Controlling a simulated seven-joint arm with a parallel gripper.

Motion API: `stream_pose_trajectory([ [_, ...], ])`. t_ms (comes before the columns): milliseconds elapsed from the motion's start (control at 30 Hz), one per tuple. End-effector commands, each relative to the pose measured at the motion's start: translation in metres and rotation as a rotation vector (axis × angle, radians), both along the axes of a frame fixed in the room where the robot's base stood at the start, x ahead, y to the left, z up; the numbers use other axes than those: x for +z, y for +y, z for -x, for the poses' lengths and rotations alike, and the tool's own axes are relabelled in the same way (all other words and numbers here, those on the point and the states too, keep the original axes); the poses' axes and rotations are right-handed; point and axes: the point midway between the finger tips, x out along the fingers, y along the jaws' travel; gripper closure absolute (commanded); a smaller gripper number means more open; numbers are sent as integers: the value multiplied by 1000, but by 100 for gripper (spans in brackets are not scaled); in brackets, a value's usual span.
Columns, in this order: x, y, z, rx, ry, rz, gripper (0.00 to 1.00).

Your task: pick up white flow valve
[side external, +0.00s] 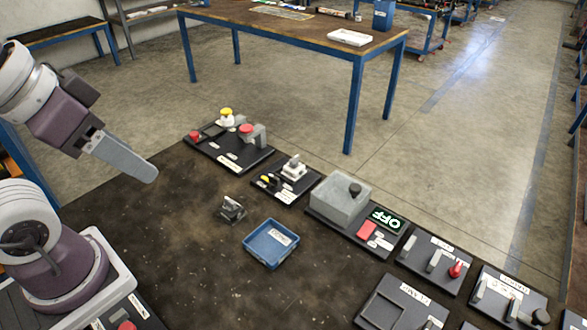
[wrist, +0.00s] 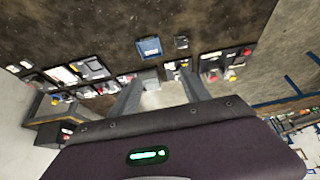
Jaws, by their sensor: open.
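A small white valve-like part (side external: 293,168) sits on a small black board in the middle of the row of boards, with a yellow part beside it. It looks like the white flow valve, but is too small to be sure. A white piece with a yellow top (side external: 226,117) stands on the back left board. My gripper (side external: 150,176) is in the air at the left, well apart from both. In the wrist view my gripper (wrist: 160,78) has its two fingers spread with nothing held between them.
A blue tray (side external: 263,255) and a loose grey metal part (side external: 232,209) stand on the dark table (side external: 185,240). A grey box (side external: 340,199) and boards with switches line the right side. The left middle of the table is clear. A separate workbench (side external: 290,32) stands behind.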

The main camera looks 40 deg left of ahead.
Motion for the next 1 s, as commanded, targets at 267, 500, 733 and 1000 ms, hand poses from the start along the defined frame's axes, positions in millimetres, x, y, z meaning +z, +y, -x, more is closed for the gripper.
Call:
stream_pose_trajectory([
  [267, 0, 0, 0, 0, 0, 0, 64],
  [500, 0, 1, -6, -17, -3, -6, 64],
  [733, -22, 28, -151, -380, -93, -249, 64],
  [1000, -137, 91, -311, -1007, -90, -1034, 64],
])
